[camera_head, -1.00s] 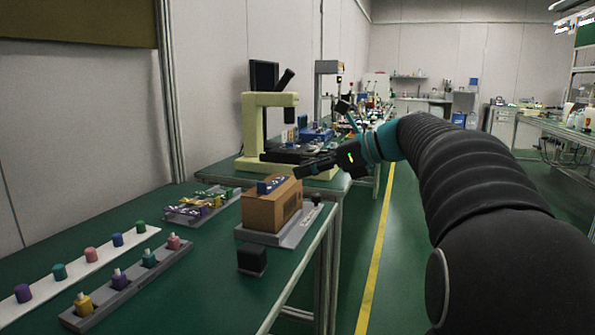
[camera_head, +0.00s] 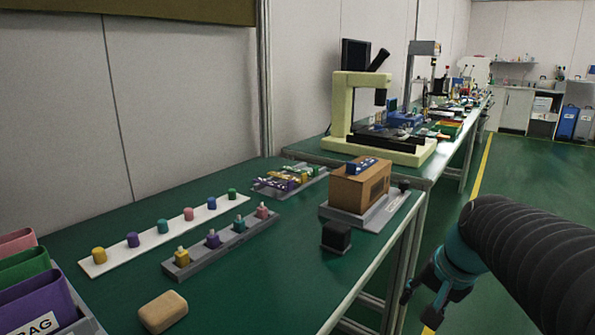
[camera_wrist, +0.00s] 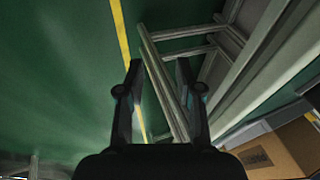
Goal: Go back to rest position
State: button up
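My gripper (camera_head: 422,298) hangs at the lower right in the head view, beside the green bench (camera_head: 255,275) and over the aisle floor, apart from everything. In the wrist view my gripper (camera_wrist: 159,75) shows two black fingers spread wide with nothing between them. Behind them are the green floor, a yellow line and the bench's metal legs. In the head view my dark arm covers part of the floor at the right.
On the bench stand a brown box (camera_head: 350,190) on a grey base, a black block (camera_head: 336,237), a tan block (camera_head: 163,312), and a grey rack (camera_head: 222,245) and white strip (camera_head: 170,232) of coloured pieces. A microscope (camera_head: 343,105) stands behind. The aisle floor (camera_head: 535,175) is clear.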

jog(key=s+a+f+n, duration=0.1)
jog(key=s+a+n, duration=0.2)
jog(key=s, duration=0.3)
jog(key=s+a+f+n+t+h, duration=0.1)
jog(key=s+a+n, duration=0.2)
jog(key=s, duration=0.3)
jog(key=shift+s+f+n+h, duration=0.2)
jog(key=shift+f+n+h, duration=0.1)
jog(key=shift+f+n, duration=0.1)
